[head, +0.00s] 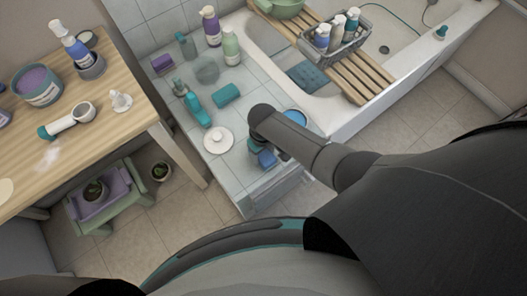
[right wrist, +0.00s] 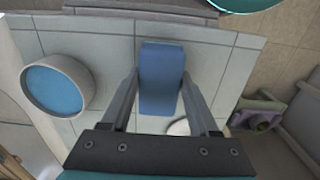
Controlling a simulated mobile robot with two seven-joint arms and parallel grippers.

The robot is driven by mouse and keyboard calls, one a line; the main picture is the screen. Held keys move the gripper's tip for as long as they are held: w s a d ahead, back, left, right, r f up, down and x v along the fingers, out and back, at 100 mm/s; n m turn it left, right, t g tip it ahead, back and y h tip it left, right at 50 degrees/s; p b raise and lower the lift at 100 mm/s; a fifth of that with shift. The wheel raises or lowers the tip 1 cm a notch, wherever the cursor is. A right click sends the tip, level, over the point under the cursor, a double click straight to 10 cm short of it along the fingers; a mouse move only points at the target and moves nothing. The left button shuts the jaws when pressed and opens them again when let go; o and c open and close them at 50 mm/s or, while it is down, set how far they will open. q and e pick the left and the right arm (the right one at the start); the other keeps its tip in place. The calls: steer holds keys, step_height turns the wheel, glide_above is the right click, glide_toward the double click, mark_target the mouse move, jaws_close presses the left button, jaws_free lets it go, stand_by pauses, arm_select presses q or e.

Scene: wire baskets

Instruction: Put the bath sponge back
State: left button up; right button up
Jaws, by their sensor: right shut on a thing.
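A blue block-shaped sponge (right wrist: 161,78) sits between the two fingers of my right gripper (right wrist: 160,85) in the right wrist view. The fingers are shut on its sides. In the head view my right gripper (head: 262,150) points down over the front of the tiled ledge, and part of the blue sponge (head: 267,159) shows below it; my arm hides the rest. I cannot tell whether the sponge touches the tiles. A grey wire basket (head: 345,48) holding several bottles stands on the slatted wooden bath rack (head: 359,86). My left gripper is not in view.
A round tub with a blue inside (right wrist: 55,88) stands beside the sponge. A white round lid (head: 219,140), teal bottle (head: 197,108) and teal roll (head: 227,94) stand on the ledge. The bathtub (head: 395,62) lies behind; a wooden table (head: 105,72) stands at left.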

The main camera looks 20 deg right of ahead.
steer(key=shift+f+b, duration=0.5)
steer(key=shift+f, duration=0.15)
stand_by(0.3)
steer(key=o, duration=1.3)
steer(key=shift+c, duration=0.2)
steer(key=shift+r, duration=0.15)
steer(key=shift+r+p, duration=3.9)
steer(key=shift+p, duration=0.35)
